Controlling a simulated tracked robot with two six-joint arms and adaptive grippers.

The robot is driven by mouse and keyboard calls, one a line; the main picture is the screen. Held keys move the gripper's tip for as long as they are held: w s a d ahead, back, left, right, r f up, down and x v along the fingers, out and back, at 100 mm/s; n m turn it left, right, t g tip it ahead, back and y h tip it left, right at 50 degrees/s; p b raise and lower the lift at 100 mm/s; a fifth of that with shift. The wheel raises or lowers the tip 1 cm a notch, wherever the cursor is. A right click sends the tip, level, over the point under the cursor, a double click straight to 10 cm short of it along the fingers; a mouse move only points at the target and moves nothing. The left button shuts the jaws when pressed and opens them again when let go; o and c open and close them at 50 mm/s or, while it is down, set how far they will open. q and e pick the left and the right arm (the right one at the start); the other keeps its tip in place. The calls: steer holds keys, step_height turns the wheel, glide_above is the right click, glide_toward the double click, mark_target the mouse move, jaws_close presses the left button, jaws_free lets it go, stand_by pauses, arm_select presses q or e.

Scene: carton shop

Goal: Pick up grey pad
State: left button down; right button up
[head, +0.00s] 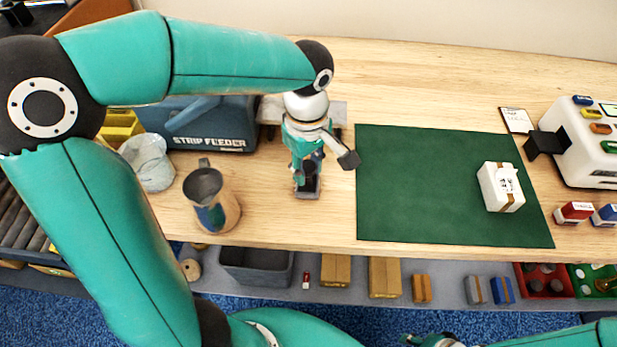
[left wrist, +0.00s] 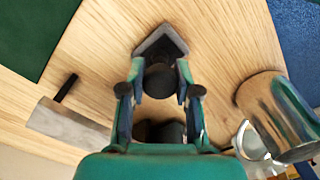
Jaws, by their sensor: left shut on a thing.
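The grey pad (head: 307,193) is on the wooden bench, left of the green mat, below my left gripper (head: 307,172). In the left wrist view the grey pad (left wrist: 160,38) has a pointed outline, with a dark round part between the fingers. My left gripper (left wrist: 160,97) points down and is shut on the pad. The fingers hide part of it. I cannot tell whether the pad touches the bench. A part of my right arm shows at the bottom edge of the head view, too cut off to read its jaws.
The green mat (head: 430,190) is clear except for a white carton (head: 500,187). The bench's front edge is near.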

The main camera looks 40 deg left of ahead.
mark_target(308, 165)
arm_select(q)
steer(key=shift+r, duration=0.15)
step_height(308, 165, up, 20)
steer(key=p, duration=0.2)
stand_by(0.4)
steer(key=c, duration=1.5)
jaws_free()
steer(key=shift+c, duration=0.2)
steer(key=c, duration=0.3)
steer(key=shift+f, duration=0.2)
